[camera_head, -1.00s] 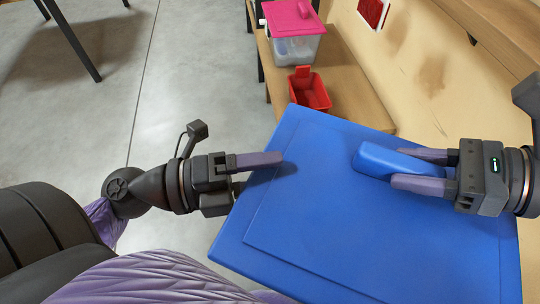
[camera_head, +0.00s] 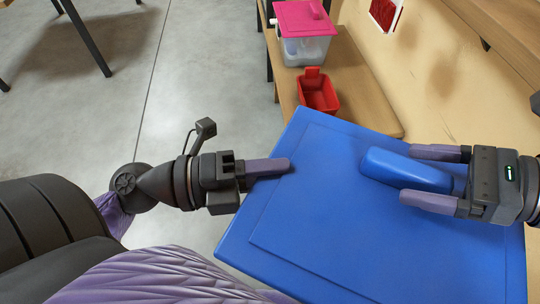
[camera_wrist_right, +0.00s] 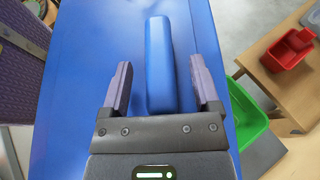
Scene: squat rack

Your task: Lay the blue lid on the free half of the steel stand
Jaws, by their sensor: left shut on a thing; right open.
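The blue lid (camera_head: 320,220) fills the lower right of the head view, with a raised blue handle (camera_head: 405,170) on top. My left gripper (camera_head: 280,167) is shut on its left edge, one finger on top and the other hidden. In the right wrist view, the handle (camera_wrist_right: 160,65) stands between the open fingers of my right gripper (camera_wrist_right: 160,75) with gaps at both sides. I cannot make out the steel stand.
A wooden bench (camera_head: 365,100) runs along the wall beyond the lid. It carries a red bin (camera_head: 318,92) and a clear box with a pink lid (camera_head: 303,35). A green container (camera_wrist_right: 250,118) shows beside the lid in the right wrist view. Open floor lies left.

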